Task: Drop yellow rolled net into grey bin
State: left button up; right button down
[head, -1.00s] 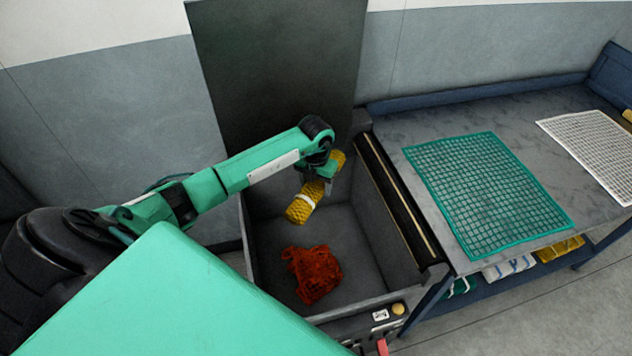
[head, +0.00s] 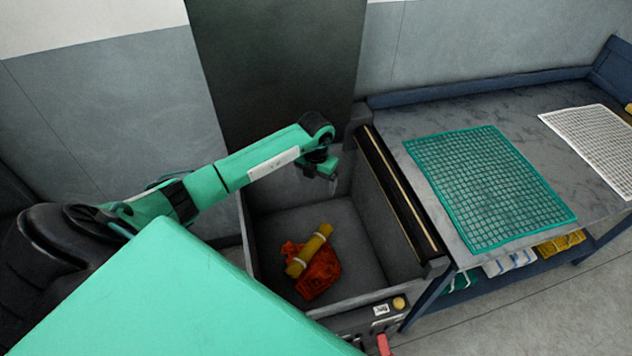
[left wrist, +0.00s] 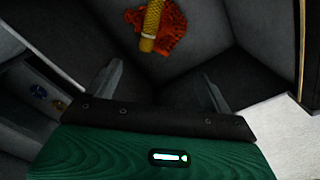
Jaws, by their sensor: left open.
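The yellow rolled net (head: 312,250), with pale bands around it, lies inside the grey bin (head: 361,299). It rests on a crumpled orange-red net (head: 320,275) on the bin floor. In the left wrist view the yellow rolled net (left wrist: 152,22) lies on the orange-red net (left wrist: 172,32), beyond the fingers. My left gripper (head: 328,182) is above the back part of the bin, open and empty, apart from the yellow net. Its two fingers show spread apart in the left wrist view (left wrist: 160,92). My right gripper is not in view.
A table (head: 470,115) stands right of the bin, with a green mesh sheet (head: 490,188) and a white mesh sheet (head: 595,140) on top. Folded nets (head: 508,264) lie on its lower shelf. A dark upright panel (head: 280,70) rises behind the bin.

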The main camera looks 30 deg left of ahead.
pick_arm(q)
notch_tip(320, 180, up, 13)
jog(key=b, duration=0.3)
jog(key=shift+r, duration=0.2)
